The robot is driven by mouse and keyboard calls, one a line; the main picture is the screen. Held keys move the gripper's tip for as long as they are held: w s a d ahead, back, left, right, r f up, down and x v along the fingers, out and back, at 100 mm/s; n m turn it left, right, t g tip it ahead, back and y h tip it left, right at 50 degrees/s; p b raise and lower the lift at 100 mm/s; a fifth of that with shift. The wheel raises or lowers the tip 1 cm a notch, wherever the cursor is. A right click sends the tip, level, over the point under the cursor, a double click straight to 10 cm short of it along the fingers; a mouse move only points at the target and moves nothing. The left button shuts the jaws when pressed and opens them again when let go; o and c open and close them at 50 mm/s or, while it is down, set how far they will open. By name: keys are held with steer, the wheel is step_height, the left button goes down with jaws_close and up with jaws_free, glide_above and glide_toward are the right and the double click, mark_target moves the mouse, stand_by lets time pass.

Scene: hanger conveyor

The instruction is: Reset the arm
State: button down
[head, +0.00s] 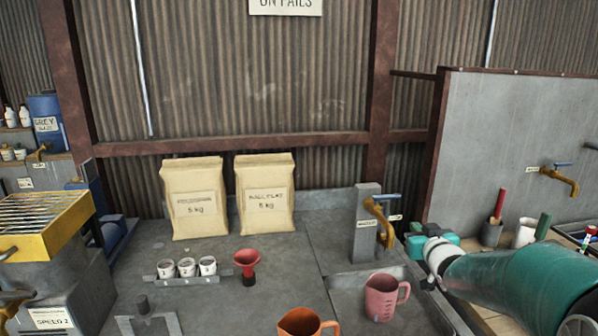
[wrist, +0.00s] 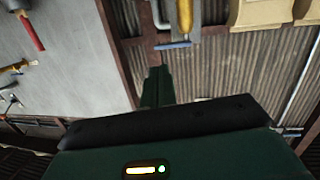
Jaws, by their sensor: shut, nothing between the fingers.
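My gripper (wrist: 157,88) shows in the wrist view as dark green fingers beyond the black-edged green housing. The fingers are together, with nothing seen between them. In the head view my teal arm (head: 520,285) reaches in from the right edge, its pale-ringed end beside the workbench's right side. I cannot make out the fingertips there. The wrist view is turned over, with the corrugated wall behind the fingers.
An orange jug (head: 305,322) and a pink jug (head: 382,298) stand on the grey bench near my arm. A brass tap (head: 382,222) on a grey post stands close by. A red funnel (head: 246,265), small white cups (head: 187,267) and two paper sacks (head: 265,195) are farther left.

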steer(key=s+a+f+g, duration=0.1)
steer(key=s+a+g, duration=0.2)
steer(key=s, duration=0.8)
steer(key=s+a+f+g, duration=0.1)
steer(key=s+a+g, duration=0.3)
steer(key=s+a, duration=0.4)
steer(key=s+a+f+g, duration=0.1)
steer(key=s+a+g, duration=0.2)
steer(key=s, duration=1.2)
steer(key=a, duration=0.3)
steer(key=shift+s+a+f+g+y, duration=0.15)
steer(key=shift+s+a+g+y, duration=0.05)
steer(key=shift+g+y, duration=0.2)
